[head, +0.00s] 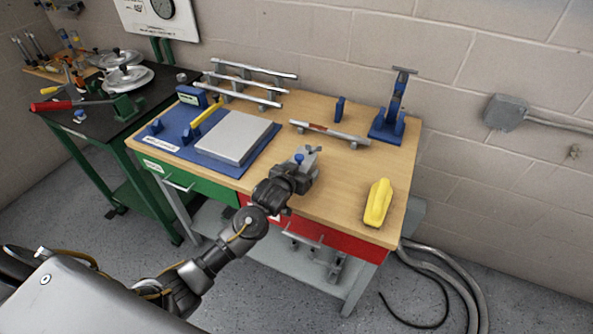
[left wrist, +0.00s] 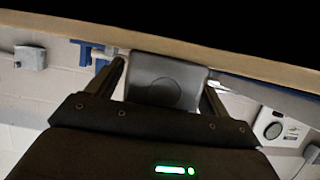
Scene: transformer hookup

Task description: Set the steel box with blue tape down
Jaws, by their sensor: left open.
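A small grey steel box (head: 310,154) with a blue spot on it is at the middle of the workbench, just beyond my left gripper (head: 300,170). In the left wrist view a plain grey box face (left wrist: 165,72) lies between the two fingers of the left gripper (left wrist: 163,88). The jaws are open, with a finger on each side of the box. The box looks to be at the bench top, but its underside is hidden, so I cannot tell whether it fully rests there. My right gripper is not in view.
A grey plate (head: 235,137) lies on a blue mat (head: 205,150) to the left. A steel bar (head: 330,132) lies behind the box. A yellow tool (head: 377,203) lies to the right, and a blue stand (head: 388,122) is at the back right. Bare wood lies between.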

